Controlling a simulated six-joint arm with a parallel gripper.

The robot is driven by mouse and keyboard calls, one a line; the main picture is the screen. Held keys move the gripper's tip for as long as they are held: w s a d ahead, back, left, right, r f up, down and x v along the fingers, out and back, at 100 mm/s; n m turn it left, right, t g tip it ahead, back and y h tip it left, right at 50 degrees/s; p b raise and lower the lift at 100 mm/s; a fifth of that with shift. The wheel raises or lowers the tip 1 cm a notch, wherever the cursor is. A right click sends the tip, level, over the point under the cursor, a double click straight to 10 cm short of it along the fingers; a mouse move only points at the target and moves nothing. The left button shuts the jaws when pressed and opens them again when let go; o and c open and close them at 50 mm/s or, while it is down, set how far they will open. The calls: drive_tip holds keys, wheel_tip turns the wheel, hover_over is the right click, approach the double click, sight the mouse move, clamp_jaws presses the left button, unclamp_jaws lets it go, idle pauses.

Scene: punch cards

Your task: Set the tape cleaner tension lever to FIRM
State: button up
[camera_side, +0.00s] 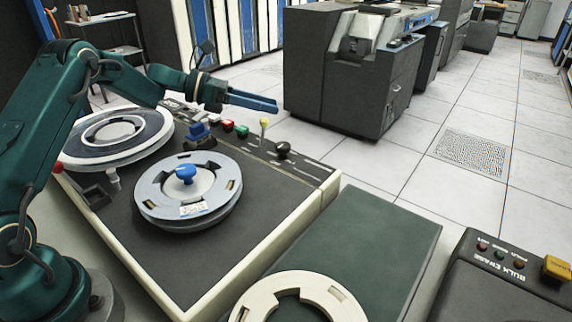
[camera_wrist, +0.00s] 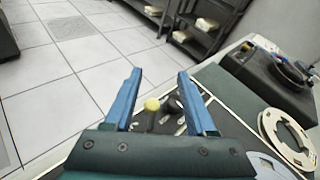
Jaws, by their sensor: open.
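The tape cleaner (camera_side: 150,225) has a dark top with two reels. At its far right end stand a yellow-knobbed lever (camera_side: 264,123) and a black-knobbed lever (camera_side: 283,149), beside slots with white markings too small to read. I cannot tell which is the tension lever or where FIRM is. My gripper (camera_side: 262,103) has blue fingers and is empty, above the far edge of the cleaner, near the yellow knob. In the wrist view my gripper (camera_wrist: 160,74) is open, with the yellow knob (camera_wrist: 152,104) and black knob (camera_wrist: 175,102) showing between its fingers.
Red (camera_side: 227,126) and green (camera_side: 242,131) buttons sit left of the levers. A grey reel (camera_side: 150,190) with a blue hub and a white reel (camera_side: 85,150) lie on the cleaner. A bulk eraser (camera_side: 490,290) is at the lower right. Open floor lies beyond.

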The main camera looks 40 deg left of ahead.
drive_tip(key=shift+r, duration=1.4)
